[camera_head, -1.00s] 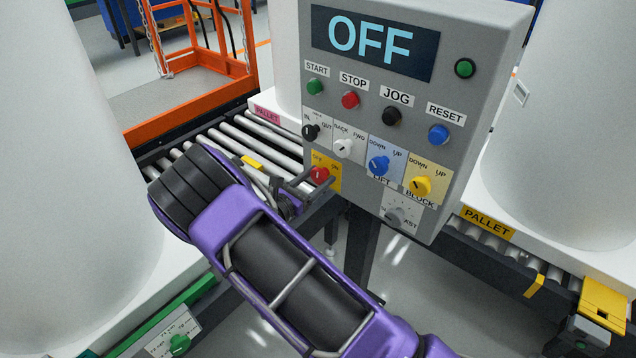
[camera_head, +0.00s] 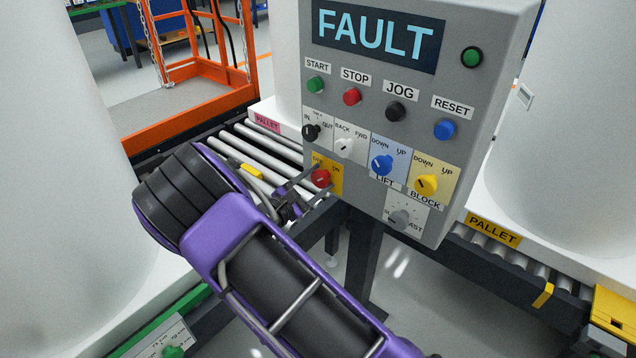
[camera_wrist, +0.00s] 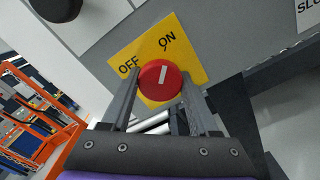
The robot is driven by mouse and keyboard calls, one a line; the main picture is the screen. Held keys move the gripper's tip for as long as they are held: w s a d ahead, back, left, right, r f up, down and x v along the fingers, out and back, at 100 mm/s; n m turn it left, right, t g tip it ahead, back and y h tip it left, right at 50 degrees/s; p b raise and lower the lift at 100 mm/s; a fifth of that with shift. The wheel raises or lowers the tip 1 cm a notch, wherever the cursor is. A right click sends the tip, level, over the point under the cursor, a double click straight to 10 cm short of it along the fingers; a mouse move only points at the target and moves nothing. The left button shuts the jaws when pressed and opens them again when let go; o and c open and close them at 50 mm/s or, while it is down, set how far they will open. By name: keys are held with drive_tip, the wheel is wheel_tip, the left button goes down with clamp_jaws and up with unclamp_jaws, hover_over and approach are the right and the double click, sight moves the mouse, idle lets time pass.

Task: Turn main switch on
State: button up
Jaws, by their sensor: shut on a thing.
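The main switch is a red knob (camera_head: 321,178) on a yellow OFF/ON plate at the lower left of the grey control panel (camera_head: 470,60). In the wrist view, the red knob (camera_wrist: 160,80) sits between my two fingers, and its white mark points up the picture toward the ON label. My gripper (camera_head: 306,187) is shut on the knob from the lower left; it also shows in the wrist view (camera_wrist: 157,88). The panel's display (camera_head: 375,36) reads FAULT. The fingertips partly cover the yellow plate (camera_wrist: 190,50).
Other knobs and START, STOP, JOG and RESET buttons sit close around the switch, including a black knob (camera_head: 312,132) and a white knob (camera_head: 344,148). A roller conveyor (camera_head: 262,150) runs behind my arm. Large white cylinders stand on both sides. An orange frame (camera_head: 190,105) stands behind.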

idle(0.4)
drive_tip(key=o, duration=1.4)
drive_tip(key=p+v, duration=0.1)
drive_tip(key=v, duration=1.6)
drive_tip(key=shift+s+a, duration=0.2)
